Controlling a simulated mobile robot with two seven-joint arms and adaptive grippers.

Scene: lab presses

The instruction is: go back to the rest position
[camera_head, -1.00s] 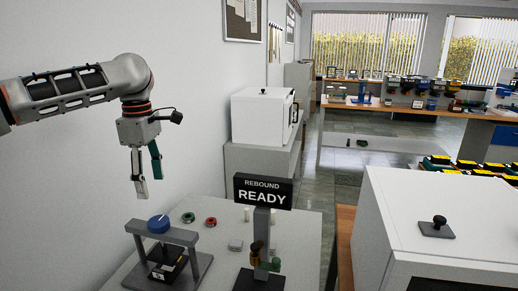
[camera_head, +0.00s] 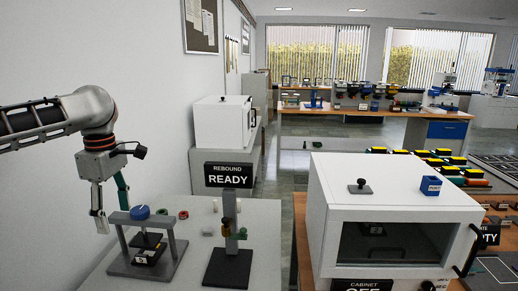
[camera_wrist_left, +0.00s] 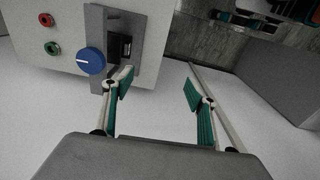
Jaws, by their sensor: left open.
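My left gripper (camera_head: 110,211) is in the head view at the left, pointing down beside the small press with a blue knob (camera_head: 140,212). Its jaws are open and empty. In the left wrist view the two green-lined fingers (camera_wrist_left: 155,92) stand apart with nothing between them. The press's blue knob (camera_wrist_left: 91,61) shows there just left of the left finger; I cannot tell whether they touch. My right gripper is not in view.
A rebound tester with a READY sign (camera_head: 229,175) stands right of the press on the white table (camera_head: 262,225). A white cabinet (camera_head: 400,190) fills the right front. Red and green rings lie behind the press. Another white box (camera_head: 222,122) stands further back by the wall.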

